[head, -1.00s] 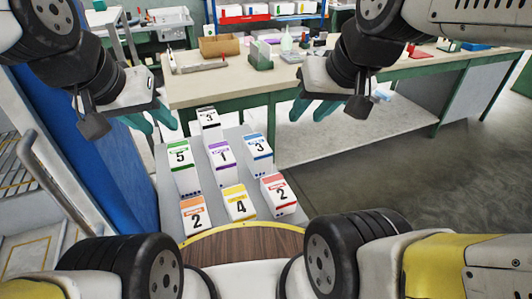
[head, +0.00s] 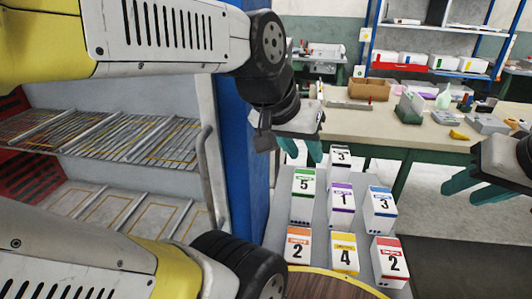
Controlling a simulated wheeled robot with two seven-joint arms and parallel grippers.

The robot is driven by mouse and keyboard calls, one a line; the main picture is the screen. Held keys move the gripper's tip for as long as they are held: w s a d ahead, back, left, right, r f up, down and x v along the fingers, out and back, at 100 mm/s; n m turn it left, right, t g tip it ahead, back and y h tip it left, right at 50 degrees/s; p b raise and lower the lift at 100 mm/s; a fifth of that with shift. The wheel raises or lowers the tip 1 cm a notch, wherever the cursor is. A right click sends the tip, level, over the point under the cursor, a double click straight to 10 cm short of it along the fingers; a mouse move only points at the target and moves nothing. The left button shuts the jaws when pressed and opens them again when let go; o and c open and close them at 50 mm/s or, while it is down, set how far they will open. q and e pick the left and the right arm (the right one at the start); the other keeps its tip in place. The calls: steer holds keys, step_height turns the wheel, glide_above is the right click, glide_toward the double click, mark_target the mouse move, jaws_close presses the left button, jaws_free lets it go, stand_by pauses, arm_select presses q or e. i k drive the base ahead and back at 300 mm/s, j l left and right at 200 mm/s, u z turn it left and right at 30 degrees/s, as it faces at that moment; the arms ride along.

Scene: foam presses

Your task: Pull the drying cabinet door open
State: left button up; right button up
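The drying cabinet (head: 245,140) stands at the left, with a blue side panel and wire racks (head: 105,135) showing inside. A grey vertical bar handle (head: 205,180) runs along the pale frame at the front's right edge. I cannot tell whether clear glass covers the racks. My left gripper (head: 302,152), with teal fingers, is open and empty. In the picture it is right of the blue panel and apart from the handle. My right gripper (head: 470,185), at the right edge, has its teal fingers apart and empty; part of it is cut off by the frame.
Several numbered boxes (head: 341,203) stand on a grey surface (head: 277,215) in front of me. A workbench (head: 375,128) behind them holds a cardboard box (head: 369,89) and small items. A blue shelf rack (head: 430,66) stands at the back. My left arm covers part of the cabinet.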

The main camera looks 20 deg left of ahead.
mark_target(208, 146)
steer(key=k+u, duration=0.1)
steer(key=u, duration=0.3)
steer(key=k+l+u, duration=0.1)
steer(key=u, duration=0.3)
steer(key=k+l+u, duration=0.1)
steer(key=u, duration=1.55)
steer(key=k+j+z, duration=0.2)
steer(key=k+l, duration=0.05)
steer(key=l, duration=0.05)
